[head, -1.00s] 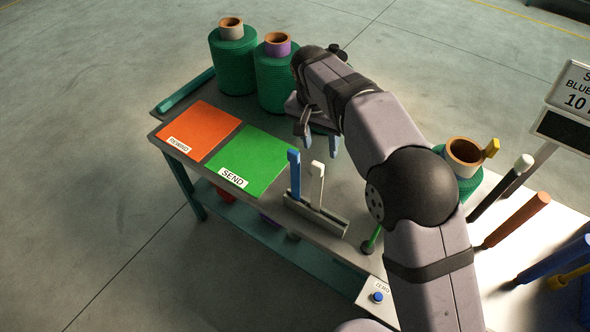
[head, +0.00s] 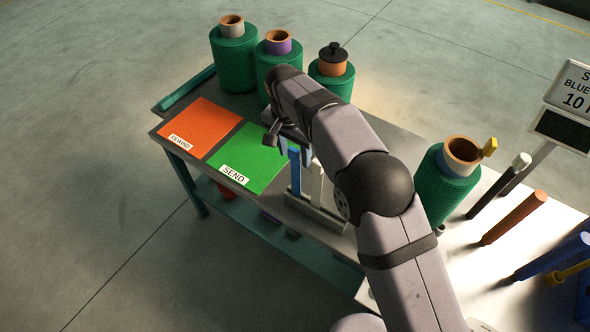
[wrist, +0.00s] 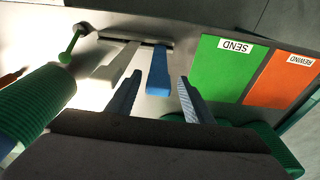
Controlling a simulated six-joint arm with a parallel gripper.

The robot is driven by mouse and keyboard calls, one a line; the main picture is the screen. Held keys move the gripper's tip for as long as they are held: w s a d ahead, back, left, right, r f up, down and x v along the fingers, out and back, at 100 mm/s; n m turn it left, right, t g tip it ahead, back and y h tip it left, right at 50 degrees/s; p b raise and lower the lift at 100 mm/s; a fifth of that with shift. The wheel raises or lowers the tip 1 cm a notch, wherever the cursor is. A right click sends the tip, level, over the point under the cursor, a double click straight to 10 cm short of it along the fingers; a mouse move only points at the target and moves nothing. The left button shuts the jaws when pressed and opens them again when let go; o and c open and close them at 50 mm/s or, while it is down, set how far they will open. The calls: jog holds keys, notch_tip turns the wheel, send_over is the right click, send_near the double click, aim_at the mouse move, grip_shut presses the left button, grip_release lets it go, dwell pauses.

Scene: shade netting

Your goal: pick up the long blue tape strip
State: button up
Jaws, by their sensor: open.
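The long blue tape strip (head: 295,178) stands upright in a grey slotted holder (head: 330,219) at the table's front edge. In the wrist view the blue strip (wrist: 158,70) lies between the lines of my two fingertips, with its free end toward me. My gripper (head: 289,146) is open and empty at the strip's upper end; it also shows in the wrist view (wrist: 160,82). Gaps show on both sides of the strip. A white strip (head: 317,185) stands beside it in the same holder, outside my fingers (wrist: 118,66). My gripper partly hides the blue strip's top in the head view.
A green SEND mat (head: 252,150) and an orange REWIND mat (head: 203,124) lie left of the holder. Green netting rolls (head: 233,60) stand behind, and another (head: 436,190) stands to the right. Several coloured rods (head: 515,217) are farther right.

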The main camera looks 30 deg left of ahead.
aim_at(296, 165)
jog(key=f+p, duration=0.1)
jog(key=f, duration=0.1)
jog(key=f+p, duration=0.1)
jog(key=shift+d+f, duration=0.2)
jog(key=shift+f, duration=0.8)
jog(key=c, duration=1.1)
